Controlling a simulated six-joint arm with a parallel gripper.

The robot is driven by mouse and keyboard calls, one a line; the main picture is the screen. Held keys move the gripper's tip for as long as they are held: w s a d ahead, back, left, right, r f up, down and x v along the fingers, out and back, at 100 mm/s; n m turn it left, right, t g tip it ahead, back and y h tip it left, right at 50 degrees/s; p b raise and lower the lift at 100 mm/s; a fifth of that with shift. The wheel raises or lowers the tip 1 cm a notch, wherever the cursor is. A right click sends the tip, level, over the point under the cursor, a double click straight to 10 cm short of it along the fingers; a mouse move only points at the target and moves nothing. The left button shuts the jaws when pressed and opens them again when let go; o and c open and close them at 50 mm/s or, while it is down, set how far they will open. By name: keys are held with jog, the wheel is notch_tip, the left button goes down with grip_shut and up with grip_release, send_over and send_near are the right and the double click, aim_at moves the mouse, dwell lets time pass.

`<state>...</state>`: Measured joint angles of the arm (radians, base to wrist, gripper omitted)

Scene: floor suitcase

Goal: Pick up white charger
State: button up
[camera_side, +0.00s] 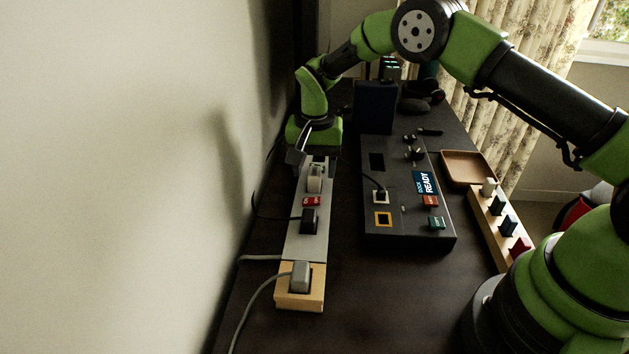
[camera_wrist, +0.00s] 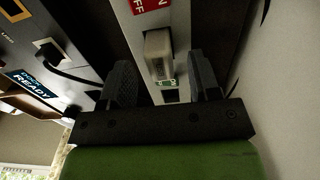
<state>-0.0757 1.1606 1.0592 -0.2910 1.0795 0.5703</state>
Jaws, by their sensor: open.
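The white charger (camera_side: 315,178) is plugged into the far part of a grey power strip (camera_side: 318,240). It also shows in the wrist view (camera_wrist: 158,48), upright in the strip. My gripper (camera_side: 313,161) is low over the far end of the strip, close to the charger. In the wrist view my gripper (camera_wrist: 161,72) is open, with one dark finger on each side of the charger's line. Gaps show between the charger and both fingers. Whether the fingertips reach down beside its body I cannot tell.
A red switch (camera_side: 312,202), a black plug (camera_side: 309,221) and a grey plug (camera_side: 300,276) sit along the strip. The wall is close on the left. A dark control panel (camera_side: 400,226) lies to the right. A wooden rack (camera_side: 490,228) with several coloured pieces stands beyond it.

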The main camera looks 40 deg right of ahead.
notch_tip(320, 180, down, 2)
jog(key=shift+f, duration=0.1)
jog(key=c, duration=1)
